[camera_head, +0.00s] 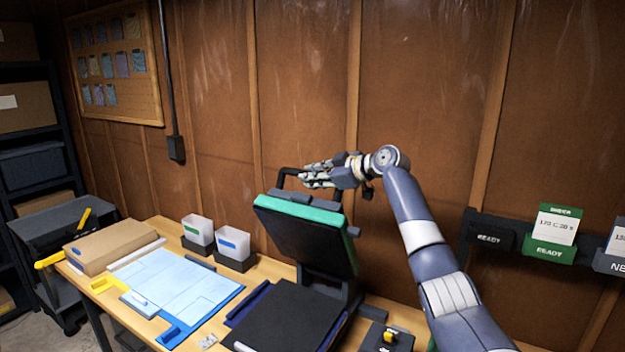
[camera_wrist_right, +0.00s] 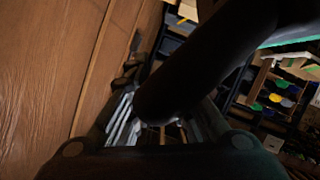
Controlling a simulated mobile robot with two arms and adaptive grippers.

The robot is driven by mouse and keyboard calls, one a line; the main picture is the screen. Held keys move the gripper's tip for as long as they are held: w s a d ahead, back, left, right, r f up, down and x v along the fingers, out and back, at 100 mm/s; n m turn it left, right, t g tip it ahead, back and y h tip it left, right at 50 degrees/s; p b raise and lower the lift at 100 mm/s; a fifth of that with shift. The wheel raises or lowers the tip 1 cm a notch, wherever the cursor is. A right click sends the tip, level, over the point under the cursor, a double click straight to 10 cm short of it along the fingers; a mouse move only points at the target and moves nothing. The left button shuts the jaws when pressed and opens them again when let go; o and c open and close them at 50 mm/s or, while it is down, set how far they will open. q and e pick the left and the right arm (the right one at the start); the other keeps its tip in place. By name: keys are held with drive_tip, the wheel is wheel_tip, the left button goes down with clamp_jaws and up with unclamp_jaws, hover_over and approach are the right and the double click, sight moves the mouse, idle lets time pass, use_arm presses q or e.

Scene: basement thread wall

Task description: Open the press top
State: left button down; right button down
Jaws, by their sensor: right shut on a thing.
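The press stands on the wooden bench in the head view. Its top (camera_head: 322,240), a dark plate with a green edge, is raised and tilted steeply back over the black lower bed (camera_head: 285,318). A black handle (camera_head: 287,176) rises from the top's upper edge. My right gripper (camera_head: 308,175) is at this handle, with its fingers shut on it. In the right wrist view a dark bar, likely the handle (camera_wrist_right: 205,65), crosses between the fingers (camera_wrist_right: 155,130). My left gripper is not in view.
Two white bins (camera_head: 232,243) stand left of the press. A blue mat with pale sheets (camera_head: 170,285) and a cardboard stack (camera_head: 112,246) lie further left. A small dark box with a yellow switch (camera_head: 389,337) is right of the press. The wooden wall (camera_head: 430,110) is close behind.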

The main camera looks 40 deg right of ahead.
drive_tip(key=shift+d, duration=0.15)
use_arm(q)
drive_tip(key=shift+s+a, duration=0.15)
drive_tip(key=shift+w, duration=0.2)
use_arm(e)
drive_tip(key=c, duration=1.5)
unclamp_jaws()
drive_tip(key=shift+w, duration=0.1)
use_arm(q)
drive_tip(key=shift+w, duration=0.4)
use_arm(e)
drive_tip(key=shift+s+r, duration=0.1)
drive_tip(key=shift+s, duration=0.15)
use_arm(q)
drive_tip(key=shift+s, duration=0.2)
use_arm(e)
drive_tip(key=v, duration=1.1)
drive_tip(key=shift+s+r, duration=0.1)
drive_tip(key=shift+s, duration=0.05)
